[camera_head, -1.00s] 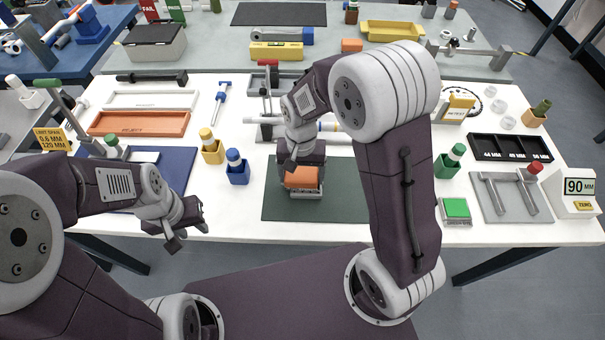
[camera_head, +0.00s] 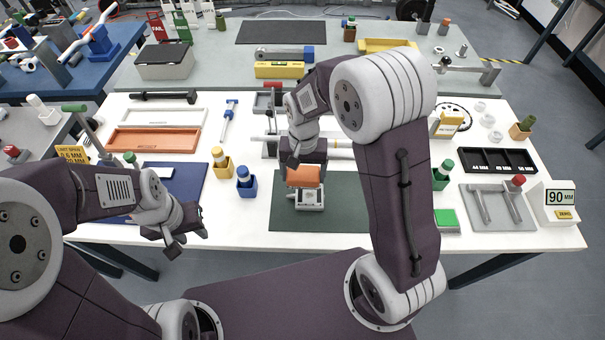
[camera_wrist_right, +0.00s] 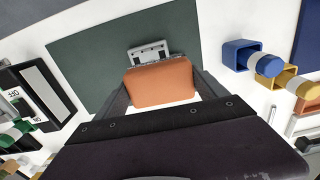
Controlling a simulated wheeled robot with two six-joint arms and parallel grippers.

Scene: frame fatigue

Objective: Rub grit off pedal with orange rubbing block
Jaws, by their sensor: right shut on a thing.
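The orange rubbing block (camera_head: 303,177) is held in my right gripper (camera_head: 305,164), over the back part of the pedal. The grey metal pedal (camera_head: 309,198) lies on the dark green mat (camera_head: 347,208), its near part uncovered. In the right wrist view the block (camera_wrist_right: 160,84) sits between the two fingers, and part of the pedal (camera_wrist_right: 148,52) shows just beyond it. I cannot tell whether block and pedal touch, nor make out any grit. My left gripper (camera_head: 184,236) is open and empty near the table's front edge, left of the mat.
Yellow (camera_head: 222,168) and blue (camera_head: 245,187) holders with capped bottles stand left of the mat. A blue mat (camera_head: 185,180) lies farther left. A green holder (camera_head: 440,180), a grey tray (camera_head: 505,215) and a gauge reading 90 MM (camera_head: 560,200) stand right.

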